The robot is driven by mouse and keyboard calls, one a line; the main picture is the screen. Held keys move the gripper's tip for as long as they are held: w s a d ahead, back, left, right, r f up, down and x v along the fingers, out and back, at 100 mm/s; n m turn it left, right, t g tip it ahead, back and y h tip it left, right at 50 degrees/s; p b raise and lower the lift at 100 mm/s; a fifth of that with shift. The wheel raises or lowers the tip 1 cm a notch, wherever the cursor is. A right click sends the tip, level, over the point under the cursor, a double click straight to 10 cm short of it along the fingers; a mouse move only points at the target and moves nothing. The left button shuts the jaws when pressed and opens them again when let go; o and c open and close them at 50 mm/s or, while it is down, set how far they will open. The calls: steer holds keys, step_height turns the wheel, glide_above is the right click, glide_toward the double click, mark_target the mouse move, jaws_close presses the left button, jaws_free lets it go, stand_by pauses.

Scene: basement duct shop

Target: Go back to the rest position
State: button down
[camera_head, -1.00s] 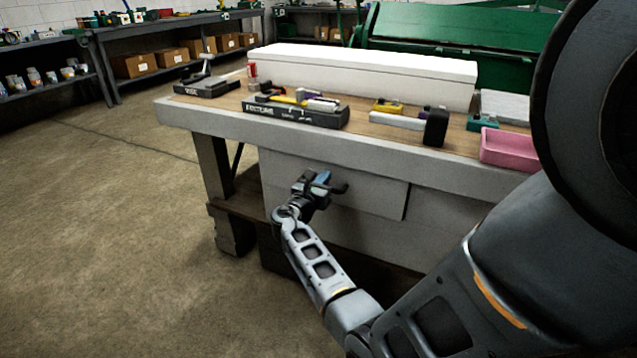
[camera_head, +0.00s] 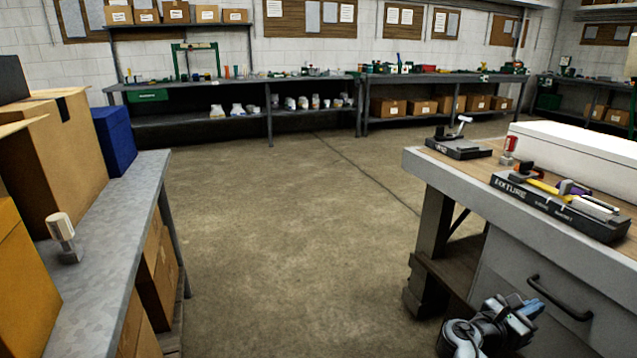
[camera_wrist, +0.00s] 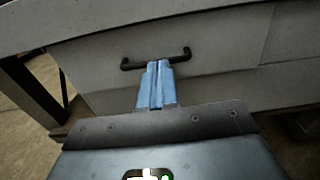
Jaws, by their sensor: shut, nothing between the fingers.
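My gripper (camera_head: 520,306) is at the lower right of the head view, in front of the workbench drawer. In the wrist view its two blue fingers (camera_wrist: 157,84) are together with nothing between them. The fingertips point toward the black drawer handle (camera_wrist: 157,57), which also shows in the head view (camera_head: 560,298). I cannot tell whether the fingertips touch the handle. The drawer front (camera_wrist: 215,52) looks shut in the wrist view.
The workbench (camera_head: 436,178) at right carries a fixture block (camera_head: 560,207) with tools and a long white box (camera_head: 585,150). At left a grey table (camera_head: 110,240) holds cartons and a blue box (camera_head: 114,140). The concrete floor (camera_head: 290,230) between them is clear. Shelves line the back wall.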

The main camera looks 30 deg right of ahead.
steer(key=s+a+f+m+t+y+p, duration=0.1)
steer(key=s+a+f+t+y+p, duration=0.25)
steer(key=a, duration=0.55)
steer(key=w+a+f+m+t+y, duration=0.1)
steer(key=a+f+t+y, duration=0.25)
steer(key=a+t, duration=0.5)
steer(key=s+a+r+m+t+y+p, duration=0.1)
steer(key=s+a+r+m+y, duration=0.15)
steer(key=a, duration=0.55)
steer(key=s+a+r+m+t+y+p, duration=0.1)
steer(key=s+a+r+t+y+p, duration=0.15)
steer(key=a, duration=0.55)
steer(key=s+a+r+m+t+y+p, duration=0.1)
steer(key=s+a+r+m, duration=0.3)
steer(key=r, duration=0.7)
steer(key=s+a+r+m+t+y+p, duration=0.1)
steer(key=s+a+r+m+y, duration=0.3)
steer(key=r, duration=0.6)
steer(key=s+a+m+t, duration=0.1)
steer(key=a+m, duration=0.1)
steer(key=shift+s+a+r+y, duration=0.15)
steer(key=shift+a+r+y, duration=0.15)
steer(key=shift+r, duration=0.05)
